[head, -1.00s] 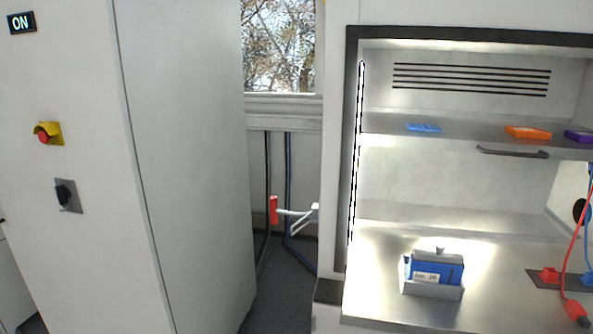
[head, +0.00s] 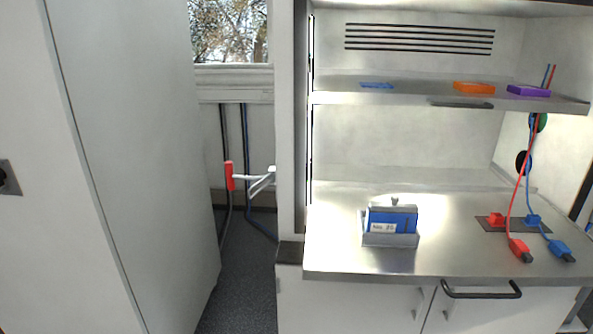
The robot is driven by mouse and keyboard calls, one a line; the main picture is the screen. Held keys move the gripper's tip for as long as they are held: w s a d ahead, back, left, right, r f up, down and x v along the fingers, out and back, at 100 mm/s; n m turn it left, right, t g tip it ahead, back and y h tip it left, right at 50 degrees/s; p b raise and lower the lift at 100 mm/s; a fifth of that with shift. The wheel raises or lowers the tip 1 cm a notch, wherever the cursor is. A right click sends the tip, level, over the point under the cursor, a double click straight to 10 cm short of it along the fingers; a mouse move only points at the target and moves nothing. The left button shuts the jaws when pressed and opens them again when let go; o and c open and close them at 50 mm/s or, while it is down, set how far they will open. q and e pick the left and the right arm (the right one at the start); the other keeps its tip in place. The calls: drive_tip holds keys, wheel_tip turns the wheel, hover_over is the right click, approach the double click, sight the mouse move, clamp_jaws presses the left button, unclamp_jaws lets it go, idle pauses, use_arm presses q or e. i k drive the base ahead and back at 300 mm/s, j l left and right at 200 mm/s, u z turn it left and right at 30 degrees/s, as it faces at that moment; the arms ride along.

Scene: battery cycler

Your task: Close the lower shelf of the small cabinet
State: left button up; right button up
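The small cabinet (head: 350,305) is on the right in the head view. Its lower shelf (head: 340,255) is a metal surface that sticks out past the cabinet's front, with a dark handle (head: 482,292) at its front edge. A blue battery in a grey holder (head: 391,238) stands on it. The upper shelf (head: 335,98) has its own dark handle (head: 462,104) and bears a blue, an orange and a purple piece. Neither of my grippers is in view.
Red and blue cables with plugs (head: 520,250) lie on the right of the lower shelf. A tall white cabinet (head: 130,150) stands at left. A red-ended white fixture (head: 230,176) is by the wall between them. Grey floor (head: 240,290) is clear in the gap.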

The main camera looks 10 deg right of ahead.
sight(453, 248)
drive_tip(key=z, duration=1.3)
